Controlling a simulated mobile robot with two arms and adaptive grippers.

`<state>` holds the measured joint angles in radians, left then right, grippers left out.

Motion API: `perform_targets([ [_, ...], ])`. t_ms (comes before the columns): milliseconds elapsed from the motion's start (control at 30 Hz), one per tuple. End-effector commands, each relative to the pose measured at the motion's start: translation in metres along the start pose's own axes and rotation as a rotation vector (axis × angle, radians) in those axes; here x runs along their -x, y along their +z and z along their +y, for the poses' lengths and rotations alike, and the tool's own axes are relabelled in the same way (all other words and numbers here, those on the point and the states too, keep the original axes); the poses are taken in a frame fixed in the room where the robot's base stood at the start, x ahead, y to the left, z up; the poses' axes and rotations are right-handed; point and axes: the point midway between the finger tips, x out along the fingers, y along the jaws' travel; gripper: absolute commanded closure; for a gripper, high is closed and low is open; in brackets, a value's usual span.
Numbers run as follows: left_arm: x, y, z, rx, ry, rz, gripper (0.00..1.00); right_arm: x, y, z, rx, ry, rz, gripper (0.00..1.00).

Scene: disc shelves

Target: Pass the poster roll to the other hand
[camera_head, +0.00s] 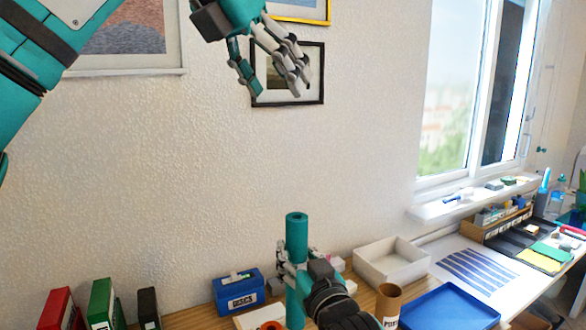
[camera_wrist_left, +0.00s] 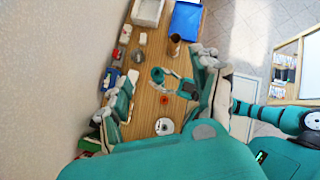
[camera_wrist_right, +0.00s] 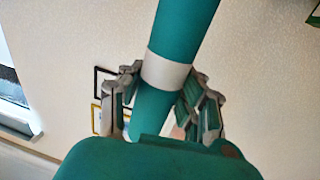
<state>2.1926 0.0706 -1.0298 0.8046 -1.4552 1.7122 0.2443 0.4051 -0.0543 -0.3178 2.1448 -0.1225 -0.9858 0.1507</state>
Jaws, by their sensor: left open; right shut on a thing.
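The poster roll (camera_head: 297,235) is a teal tube with an open top end, standing upright above the desk. My right gripper (camera_head: 297,272) is shut around it; the roll sticks out above and below the fingers. In the right wrist view the roll (camera_wrist_right: 185,25) has a white band and passes between the fingers (camera_wrist_right: 160,98). My left gripper (camera_head: 271,84) is open and empty, high in front of the wall, well above the roll and apart from it. In the left wrist view the open fingers (camera_wrist_left: 163,105) frame the roll's teal end (camera_wrist_left: 157,75) below.
The desk holds a blue DISCS box (camera_head: 240,290), a white tray (camera_head: 391,262), a brown cardboard pot (camera_head: 388,303) and a blue tray (camera_head: 450,308). Binders (camera_head: 104,303) stand at the left. Framed pictures (camera_head: 288,76) hang behind my left gripper. Space between the grippers is clear.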

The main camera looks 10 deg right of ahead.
Motion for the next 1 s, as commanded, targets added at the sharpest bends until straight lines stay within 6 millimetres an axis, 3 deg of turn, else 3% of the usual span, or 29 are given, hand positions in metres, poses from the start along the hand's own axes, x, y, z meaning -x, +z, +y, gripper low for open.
perform_targets([
  [100,-0.049,-0.015,0.000,0.069,0.066,0.133,0.35,0.000,0.000,0.000,0.000,0.000,0.000,0.98],
  [300,-0.111,-0.044,0.005,0.186,0.200,0.313,0.35,0.000,0.000,0.000,0.000,0.000,0.000,0.98],
  [667,-0.150,-0.066,0.014,0.234,0.262,0.376,0.35,0.000,0.000,0.000,0.000,0.000,0.000,0.98],
  [1000,-0.208,-0.091,0.026,0.233,0.260,0.375,0.35,0.000,0.000,0.000,0.000,0.000,0.000,0.98],
])
